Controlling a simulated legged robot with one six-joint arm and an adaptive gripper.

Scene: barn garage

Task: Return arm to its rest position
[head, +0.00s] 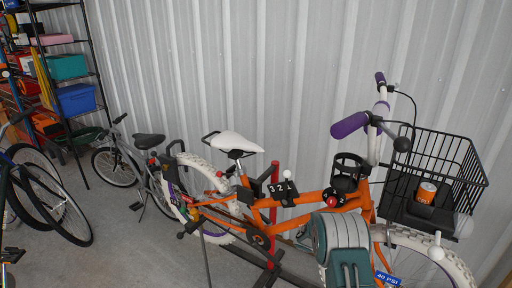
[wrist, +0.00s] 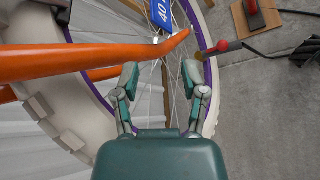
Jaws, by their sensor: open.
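My gripper (wrist: 160,78) is open in the wrist view, with its two teal fingers apart. Nothing is held between them; wheel spokes show behind the gap. In the head view my grey and teal arm is at the bottom, in front of the orange bicycle (head: 290,213); the fingertips cannot be made out there. In the wrist view the bicycle's orange fork (wrist: 80,62) and white-tyred, purple-rimmed front wheel (wrist: 206,100) are close to the fingers. I cannot tell whether they touch.
A blue "40 PSI" tag (head: 387,279) is by the front wheel. A grey bicycle (head: 125,160), a dark bicycle (head: 45,195) and a shelf (head: 85,65) stand left. A corrugated wall (head: 270,60) is behind.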

